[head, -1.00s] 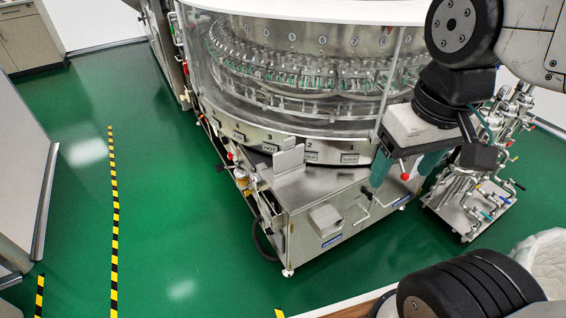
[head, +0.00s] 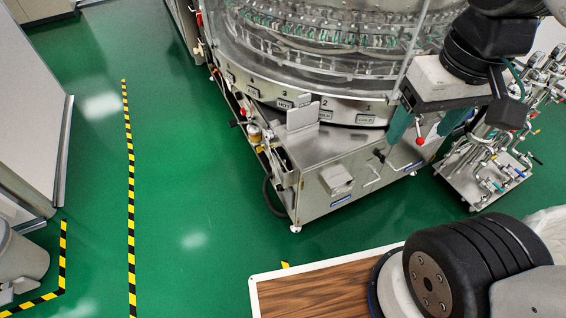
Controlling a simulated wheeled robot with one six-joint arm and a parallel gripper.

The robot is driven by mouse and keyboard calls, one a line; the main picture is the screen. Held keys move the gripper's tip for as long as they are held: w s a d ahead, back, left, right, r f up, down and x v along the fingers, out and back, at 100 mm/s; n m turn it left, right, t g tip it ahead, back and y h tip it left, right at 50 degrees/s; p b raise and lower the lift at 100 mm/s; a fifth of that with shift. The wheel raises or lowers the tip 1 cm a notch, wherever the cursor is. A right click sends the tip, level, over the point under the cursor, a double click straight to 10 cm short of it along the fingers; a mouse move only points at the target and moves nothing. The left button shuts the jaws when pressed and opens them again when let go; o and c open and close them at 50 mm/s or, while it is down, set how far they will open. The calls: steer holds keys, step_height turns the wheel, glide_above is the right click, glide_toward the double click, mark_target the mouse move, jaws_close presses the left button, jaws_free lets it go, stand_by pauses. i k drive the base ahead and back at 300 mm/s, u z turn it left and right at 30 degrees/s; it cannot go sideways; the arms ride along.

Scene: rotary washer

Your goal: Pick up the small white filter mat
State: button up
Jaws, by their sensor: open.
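I cannot make out a small white filter mat in the head view. My gripper (head: 420,135) hangs at the upper right with its two teal fingers apart and nothing seen between them. It appears in front of the rotary washer (head: 310,100) and its steel front cabinet (head: 340,165). A brown wooden surface with a white border (head: 320,290) shows at the bottom, partly hidden by my own black and grey arm parts.
A steel stand with pipes and coloured valves (head: 490,165) is at the right. A crumpled white lining (head: 548,222) shows at the right edge. A grey bin (head: 22,258) is at the lower left. The green floor (head: 200,200) between is open, with yellow-black tape (head: 130,200).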

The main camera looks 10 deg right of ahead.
mark_target(306, 113)
steer(key=u, duration=0.3)
steer(key=i, duration=0.9)
steer(key=u, duration=0.65)
